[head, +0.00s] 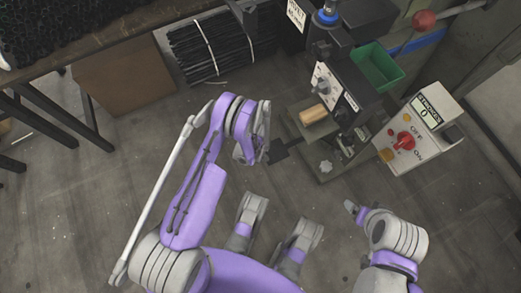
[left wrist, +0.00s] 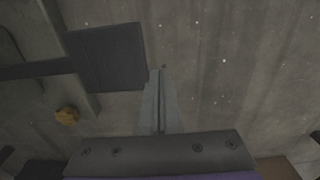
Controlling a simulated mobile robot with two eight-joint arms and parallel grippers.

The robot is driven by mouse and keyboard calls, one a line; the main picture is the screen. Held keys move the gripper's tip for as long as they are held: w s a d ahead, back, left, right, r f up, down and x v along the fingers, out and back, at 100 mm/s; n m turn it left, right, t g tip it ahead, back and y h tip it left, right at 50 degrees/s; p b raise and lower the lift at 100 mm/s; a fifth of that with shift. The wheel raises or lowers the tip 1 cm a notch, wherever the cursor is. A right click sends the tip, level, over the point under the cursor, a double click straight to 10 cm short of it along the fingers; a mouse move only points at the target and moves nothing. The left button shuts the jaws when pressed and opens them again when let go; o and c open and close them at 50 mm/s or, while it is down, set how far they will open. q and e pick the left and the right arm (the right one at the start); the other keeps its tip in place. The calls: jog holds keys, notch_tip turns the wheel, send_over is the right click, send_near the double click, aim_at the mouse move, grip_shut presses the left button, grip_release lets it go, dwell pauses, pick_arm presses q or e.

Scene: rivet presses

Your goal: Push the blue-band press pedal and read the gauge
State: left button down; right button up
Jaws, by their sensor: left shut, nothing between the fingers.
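The press with the blue band (head: 327,17) stands at the upper middle of the head view. A dark flat plate, seemingly its pedal, (head: 279,152) lies at floor level by the press base. In the left wrist view a dark rectangular plate (left wrist: 105,57), likely the same pedal, lies just left of my fingertips; contact cannot be told. My left gripper (left wrist: 161,78) is shut and empty, pointing at the floor. The counter (head: 430,112) on the white control box reads "STROKES 0". My right gripper (head: 350,207) is low at the right, its fingers too small to judge.
The control box has a red switch (head: 405,140) marked OFF and ON. A green bin (head: 377,67) and a red-knobbed lever (head: 424,20) are beside the press. A bundle of black rods (head: 210,48) and a brown board (head: 122,75) stand at the back left.

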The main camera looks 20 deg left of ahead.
pick_arm(q)
jog(key=shift+s+a+r+p, duration=0.1)
jog(key=shift+s+r+p, duration=0.05)
jog(key=shift+r, duration=0.75)
jog(key=shift+s+a+r+p, duration=0.1)
jog(key=shift+s+r+p, duration=0.05)
jog(key=shift+r, duration=0.75)
jog(key=shift+d, duration=0.1)
